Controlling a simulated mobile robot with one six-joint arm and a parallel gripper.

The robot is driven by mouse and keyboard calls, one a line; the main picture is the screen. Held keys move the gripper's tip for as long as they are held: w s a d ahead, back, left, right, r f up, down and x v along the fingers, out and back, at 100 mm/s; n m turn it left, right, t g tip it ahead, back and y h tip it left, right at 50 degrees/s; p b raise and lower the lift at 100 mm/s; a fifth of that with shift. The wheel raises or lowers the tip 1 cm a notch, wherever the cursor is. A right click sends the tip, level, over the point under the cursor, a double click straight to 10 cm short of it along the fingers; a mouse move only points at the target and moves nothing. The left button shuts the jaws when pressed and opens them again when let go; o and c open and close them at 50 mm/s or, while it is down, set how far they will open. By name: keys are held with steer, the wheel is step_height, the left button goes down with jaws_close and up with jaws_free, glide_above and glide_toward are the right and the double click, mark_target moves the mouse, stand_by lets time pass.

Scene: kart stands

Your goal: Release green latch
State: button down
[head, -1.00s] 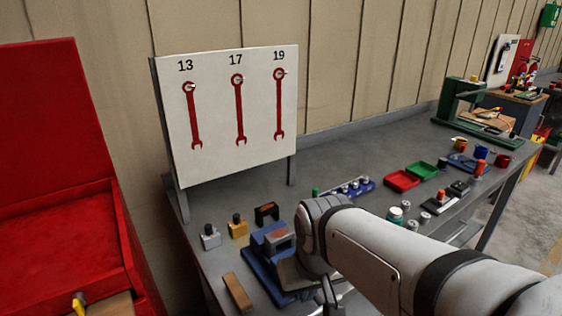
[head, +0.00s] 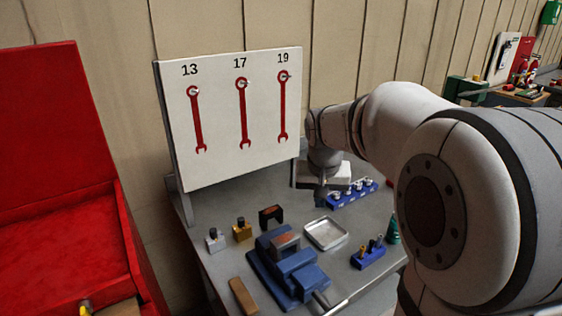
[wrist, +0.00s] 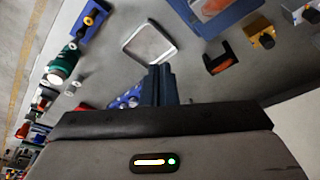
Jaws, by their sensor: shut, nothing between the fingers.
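I cannot make out a green latch in either view. The nearest green thing is a dark green rounded object (head: 392,231) at the right of the bench, partly behind my arm. A green cylinder with a pale end shows in the wrist view (wrist: 64,62). My gripper (head: 320,197) points down over the bench, between the tool board and the tray. In the wrist view my gripper's fingers (wrist: 161,72) are together with nothing between them, apart from the green cylinder.
A blue vise (head: 290,268), a shallow square tray (head: 344,236), a blue socket rail (head: 350,195) and a blue bit holder (head: 369,258) stand on the bench. The tool board (head: 223,165) with red wrenches stands behind. A red toolbox (head: 60,245) is left.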

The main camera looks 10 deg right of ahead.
steer(key=w+d+f+m+p, duration=0.1)
steer(key=w+d, duration=0.2)
steer(key=w, duration=0.5)
steer(key=w+d+f+m+h, duration=0.1)
steer(key=w+d+f+m, duration=0.1)
steer(key=w, duration=0.6)
steer(key=w+d+f+m+p, duration=0.1)
steer(key=w+d, duration=0.3)
steer(key=w, duration=0.4)
steer(key=shift+w+d+f+m+p, duration=0.3)
steer(key=shift+w+d+f+m, duration=0.1)
steer(key=shift+f, duration=0.1)
